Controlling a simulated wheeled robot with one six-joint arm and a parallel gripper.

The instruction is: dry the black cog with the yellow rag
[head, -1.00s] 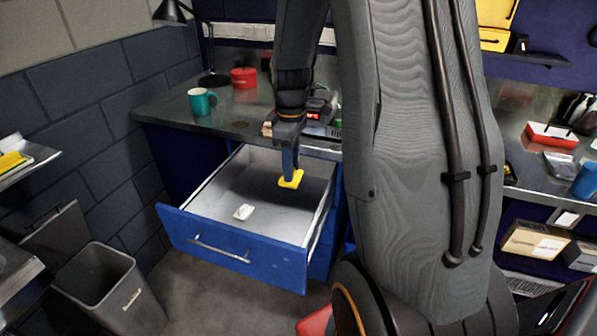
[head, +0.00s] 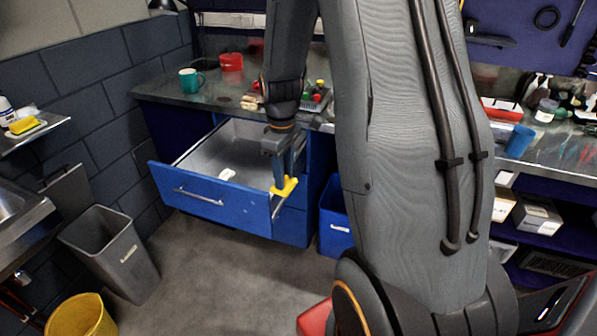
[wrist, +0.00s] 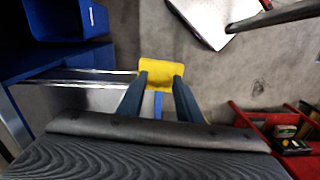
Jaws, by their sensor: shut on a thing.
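My gripper (head: 284,184) is shut on a yellow rag (head: 287,187), which hangs below the fingertips. In the head view the rag appears at the right front corner of the open blue drawer (head: 222,208). In the wrist view the yellow rag (wrist: 161,73) sits between the two fingertips, with the floor beyond it. I cannot make out a black cog in either view.
The open drawer holds a small white item (head: 227,174). A teal mug (head: 191,80) and a red container (head: 231,61) stand on the bench. A grey bin (head: 112,250) and a yellow bucket (head: 80,316) stand left. A blue bin (head: 335,220) is beside the drawer.

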